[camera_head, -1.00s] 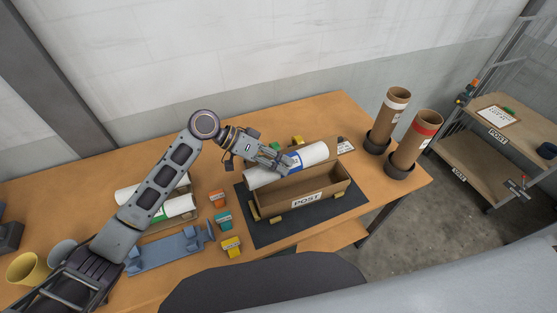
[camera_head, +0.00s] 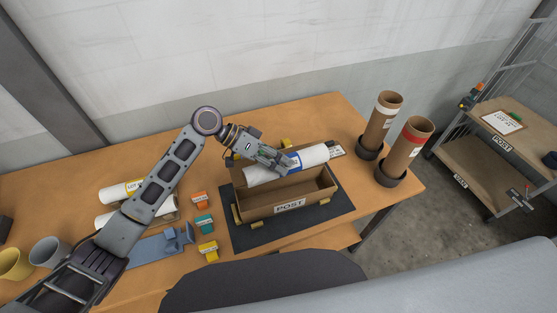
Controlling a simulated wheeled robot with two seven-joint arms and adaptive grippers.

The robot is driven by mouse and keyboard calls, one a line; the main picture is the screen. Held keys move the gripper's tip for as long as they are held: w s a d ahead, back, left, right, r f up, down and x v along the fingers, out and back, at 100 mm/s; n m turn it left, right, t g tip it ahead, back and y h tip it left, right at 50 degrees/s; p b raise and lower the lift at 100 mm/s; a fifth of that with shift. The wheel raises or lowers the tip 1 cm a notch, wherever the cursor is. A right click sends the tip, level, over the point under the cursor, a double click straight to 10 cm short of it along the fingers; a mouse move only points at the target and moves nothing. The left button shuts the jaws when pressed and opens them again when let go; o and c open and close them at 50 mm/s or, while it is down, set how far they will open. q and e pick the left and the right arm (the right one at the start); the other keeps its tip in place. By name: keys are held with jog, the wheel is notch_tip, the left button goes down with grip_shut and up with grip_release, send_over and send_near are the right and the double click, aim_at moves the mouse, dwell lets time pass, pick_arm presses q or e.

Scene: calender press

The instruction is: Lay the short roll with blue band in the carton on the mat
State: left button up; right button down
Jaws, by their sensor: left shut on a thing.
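The short white roll with a blue band (camera_head: 312,157) is held slantwise over the back part of the open carton (camera_head: 289,206) marked POST. I cannot tell whether the roll touches the carton's rim. My left gripper (camera_head: 284,163) is shut on the roll near its blue band. The carton stands on the dark mat (camera_head: 262,238), with small yellow blocks around it. The carton's inside shows empty at the front. My right gripper is not in view.
Two brown tubes (camera_head: 380,125) (camera_head: 405,150) stand in dark holders at the table's right edge. White rolls (camera_head: 122,190) lie at left behind my arm. Small orange, teal and yellow boxes (camera_head: 204,224) stand left of the mat. Cups (camera_head: 48,252) are at front left. A shelf cart (camera_head: 480,165) stands at right.

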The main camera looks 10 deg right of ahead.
pick_arm(q)
jog(key=shift+d, duration=0.15)
jog(key=shift+m, duration=0.3)
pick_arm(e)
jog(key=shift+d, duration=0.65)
pick_arm(q)
jog(key=shift+a, duration=0.25)
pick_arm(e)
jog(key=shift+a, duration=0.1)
pick_arm(q)
jog(key=shift+f+m, duration=0.1)
jog(key=shift+m, duration=0.2)
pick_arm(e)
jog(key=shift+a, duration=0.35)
pick_arm(q)
jog(key=shift+f, duration=0.15)
